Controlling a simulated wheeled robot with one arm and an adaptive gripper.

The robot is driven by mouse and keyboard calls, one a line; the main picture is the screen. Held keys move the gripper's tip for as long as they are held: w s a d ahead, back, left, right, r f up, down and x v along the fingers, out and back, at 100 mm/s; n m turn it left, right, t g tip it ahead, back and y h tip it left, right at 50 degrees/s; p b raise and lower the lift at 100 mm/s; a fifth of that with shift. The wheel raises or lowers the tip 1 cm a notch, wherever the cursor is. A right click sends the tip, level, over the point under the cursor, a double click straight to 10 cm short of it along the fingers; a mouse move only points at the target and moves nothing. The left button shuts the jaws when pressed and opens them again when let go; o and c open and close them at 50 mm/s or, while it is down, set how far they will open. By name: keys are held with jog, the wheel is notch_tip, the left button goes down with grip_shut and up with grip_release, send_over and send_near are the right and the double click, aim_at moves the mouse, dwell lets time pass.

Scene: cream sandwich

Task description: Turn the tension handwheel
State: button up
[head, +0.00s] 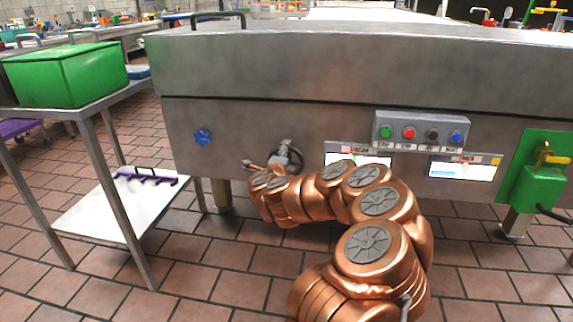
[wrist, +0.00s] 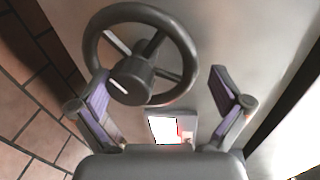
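The handwheel is a dark grey spoked wheel (wrist: 178,38) with a round hub and a white mark on it. It sits on the steel machine front. In the head view the handwheel (head: 288,156) shows just behind the end of my copper-coloured arm, which hides part of it. My gripper (wrist: 162,90) is open, with two purple-padded fingers spread apart. The left finger is close to the wheel's lower left rim, and the right finger is to the right of the wheel. I cannot tell whether the left finger touches the rim. Nothing is held between the fingers.
A blue star knob (head: 202,137) is on the panel left of the wheel. A button box (head: 424,131) and label plates are to its right. A green box with a yellow lever (head: 546,165) is at far right. A steel side table (head: 105,100) bearing a green bin (head: 68,76) stands left.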

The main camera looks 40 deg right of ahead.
jog(key=shift+n+t+h, duration=0.3)
jog(key=shift+t+h, duration=0.3)
jog(key=shift+h, duration=0.2)
jog(key=r, duration=0.5)
jog(key=w+r, duration=0.1)
jog(key=r, duration=0.2)
jog(key=shift+d+r, duration=0.15)
jog(key=shift+d, duration=0.1)
jog(key=shift+w+a+r, duration=0.25)
jog(key=shift+w+a, duration=0.1)
jog(key=shift+a, duration=0.4)
jog(key=shift+m+g+y, duration=0.3)
jog(key=shift+m+g, duration=0.4)
jog(key=shift+g, duration=0.1)
jog(key=s+f, duration=0.1)
jog(key=s+a+f, duration=0.1)
jog(key=s, duration=0.1)
jog(key=s+a+f, duration=0.1)
jog(key=s, duration=0.1)
jog(key=shift+s, duration=0.2)
jog(key=shift+c, duration=0.5)
jog(key=s+r+m, duration=0.1)
jog(key=s+r, duration=0.1)
jog(key=s, duration=0.5)
jog(key=w+f+b, duration=0.1)
jog(key=w+f, duration=0.3)
jog(key=b+v, duration=0.4)
jog(key=v, duration=0.3)
jog(key=shift+s+n, duration=0.3)
jog(key=shift+s, duration=0.05)
